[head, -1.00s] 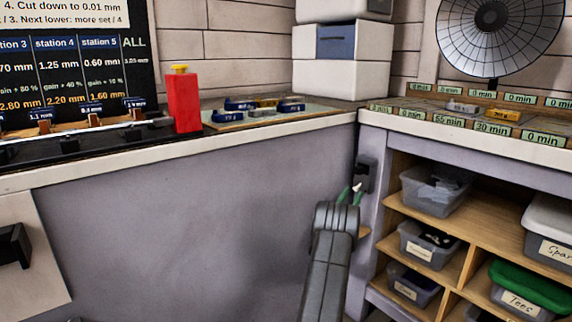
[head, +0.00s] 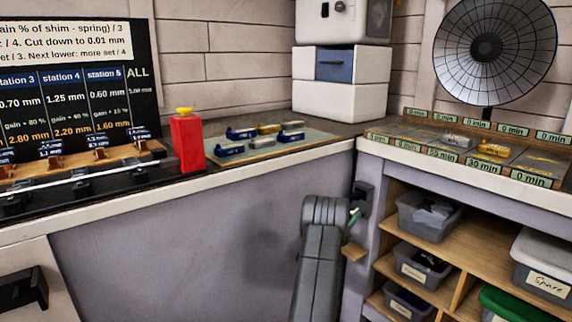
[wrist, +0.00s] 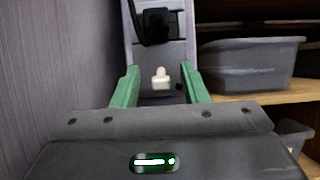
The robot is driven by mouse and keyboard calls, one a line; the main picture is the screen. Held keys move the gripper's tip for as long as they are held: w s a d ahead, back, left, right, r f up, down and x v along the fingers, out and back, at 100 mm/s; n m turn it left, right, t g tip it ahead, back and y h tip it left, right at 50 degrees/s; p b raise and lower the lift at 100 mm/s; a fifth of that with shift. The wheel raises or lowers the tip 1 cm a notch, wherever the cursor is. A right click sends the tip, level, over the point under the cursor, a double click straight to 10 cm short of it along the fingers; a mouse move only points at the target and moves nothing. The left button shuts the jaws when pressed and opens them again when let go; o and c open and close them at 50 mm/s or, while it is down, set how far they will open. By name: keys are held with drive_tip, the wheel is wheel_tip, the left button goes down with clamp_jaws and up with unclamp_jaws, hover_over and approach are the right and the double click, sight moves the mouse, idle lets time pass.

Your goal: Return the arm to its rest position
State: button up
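My arm rises from the bottom of the head view in front of the grey cabinet panel. My gripper (head: 354,217) is beside the corner post at the shelf unit, partly hidden by my own wrist. In the wrist view its two green fingers (wrist: 159,69) stand well apart.
A black box (head: 363,197) is fixed on the post just by my gripper. A grey bin (wrist: 248,64) sits on the wooden shelf to the right. The worktop holds a red bottle (head: 187,143) and a mat (head: 300,142) with several small blue and yellow pieces.

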drive_tip(key=shift+r+g+y+p, duration=1.1)
drive_tip(key=shift+y+p, duration=0.3)
drive_tip(key=shift+p, duration=3.2)
drive_tip(key=g+y+p, duration=0.1)
drive_tip(key=p, duration=0.4)
drive_tip(key=shift+r, duration=0.35)
drive_tip(key=shift+v, duration=2.2)
